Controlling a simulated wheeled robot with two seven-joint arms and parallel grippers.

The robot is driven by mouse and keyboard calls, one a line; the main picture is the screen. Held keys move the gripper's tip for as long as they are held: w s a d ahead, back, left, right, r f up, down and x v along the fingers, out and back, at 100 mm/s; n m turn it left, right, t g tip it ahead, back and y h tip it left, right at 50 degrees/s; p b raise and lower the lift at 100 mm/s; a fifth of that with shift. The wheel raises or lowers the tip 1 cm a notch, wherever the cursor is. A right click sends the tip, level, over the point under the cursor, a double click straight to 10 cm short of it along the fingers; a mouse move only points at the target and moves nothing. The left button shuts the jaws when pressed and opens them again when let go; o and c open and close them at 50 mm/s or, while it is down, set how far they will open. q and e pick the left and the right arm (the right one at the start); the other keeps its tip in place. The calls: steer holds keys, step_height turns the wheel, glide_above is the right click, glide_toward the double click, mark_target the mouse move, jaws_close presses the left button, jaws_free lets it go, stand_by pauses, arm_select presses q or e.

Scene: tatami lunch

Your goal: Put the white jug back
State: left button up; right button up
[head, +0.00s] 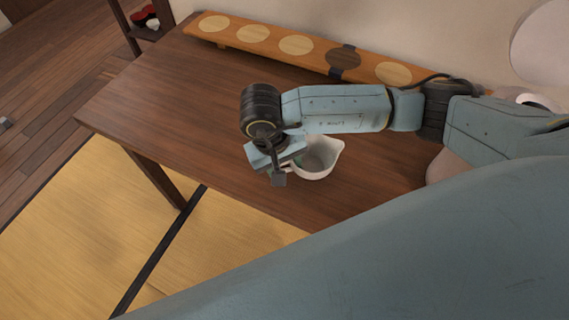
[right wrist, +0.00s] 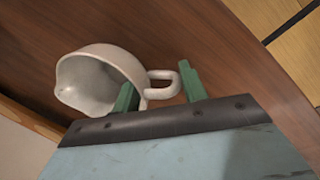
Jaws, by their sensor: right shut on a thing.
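The white jug (head: 322,158) is at the front part of the brown wooden table (head: 190,115), below my right forearm in the head view. Its spout points right and its handle side is toward my right gripper (head: 294,160). In the right wrist view the jug (right wrist: 95,75) shows its open, empty-looking mouth, and its handle (right wrist: 162,76) lies between the two green fingers of the gripper (right wrist: 158,88). The right gripper is shut on the jug by the handle. Whether the base touches the table I cannot tell. My left gripper is not in view.
A long orange-brown raised board (head: 265,43) runs along the table's back by the wall, with several pale round spots and one dark one (head: 344,60). A white-rimmed thing (head: 540,102) is partly hidden behind my right arm. The table's left half is clear.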

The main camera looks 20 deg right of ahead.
steer(key=o, duration=1.3)
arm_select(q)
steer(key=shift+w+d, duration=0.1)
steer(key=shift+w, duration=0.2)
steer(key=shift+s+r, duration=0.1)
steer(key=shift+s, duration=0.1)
arm_select(e)
steer(key=shift+r, duration=0.1)
steer(key=v, duration=0.2)
steer(key=shift+w+r+p, duration=0.1)
steer(key=shift+r+p, duration=0.2)
steer(key=shift+p, duration=0.1)
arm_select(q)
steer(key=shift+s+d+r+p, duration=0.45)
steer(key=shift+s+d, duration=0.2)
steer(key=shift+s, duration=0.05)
arm_select(e)
steer(key=shift+v, duration=4.8)
